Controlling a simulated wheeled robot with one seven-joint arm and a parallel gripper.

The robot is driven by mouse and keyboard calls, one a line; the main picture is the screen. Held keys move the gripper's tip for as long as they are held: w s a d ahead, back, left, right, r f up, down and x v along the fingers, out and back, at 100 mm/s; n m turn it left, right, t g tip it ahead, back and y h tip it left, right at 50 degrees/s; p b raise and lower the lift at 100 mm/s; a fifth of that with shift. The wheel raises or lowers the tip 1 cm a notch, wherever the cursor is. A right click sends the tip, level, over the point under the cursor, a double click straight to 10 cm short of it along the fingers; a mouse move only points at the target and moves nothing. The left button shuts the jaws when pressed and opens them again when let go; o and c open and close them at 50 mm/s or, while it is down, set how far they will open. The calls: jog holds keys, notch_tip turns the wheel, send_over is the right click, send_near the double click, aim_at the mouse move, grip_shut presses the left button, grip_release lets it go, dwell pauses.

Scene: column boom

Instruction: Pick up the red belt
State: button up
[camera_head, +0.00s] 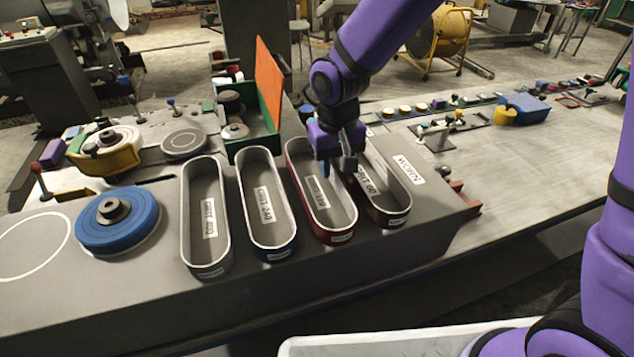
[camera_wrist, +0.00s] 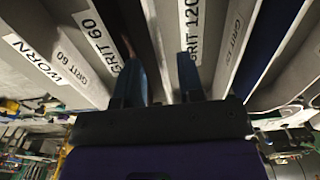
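The red belt (camera_head: 323,232) is a long upright loop on the grey bench, third from the left in a row of belts. A label lies inside it; in the wrist view a GRIT 120 label (camera_wrist: 194,28) shows. My gripper (camera_head: 342,165) is low over the red belt's right side, by the brown belt. In the wrist view my gripper (camera_wrist: 158,62) has its two blue fingers apart, with belt walls and grey surface between and beyond them. I cannot tell whether a finger touches a wall.
The brown belt (camera_head: 388,219) stands close on the right, the blue belt (camera_head: 271,250) and a grey belt (camera_head: 207,271) on the left. A green box with an orange panel (camera_head: 270,82) stands behind. A blue disc (camera_head: 118,227) lies at left. A white tray (camera_head: 370,343) is in front.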

jog(key=shift+f, duration=1.25)
grip_shut()
jog(key=shift+r, duration=0.15)
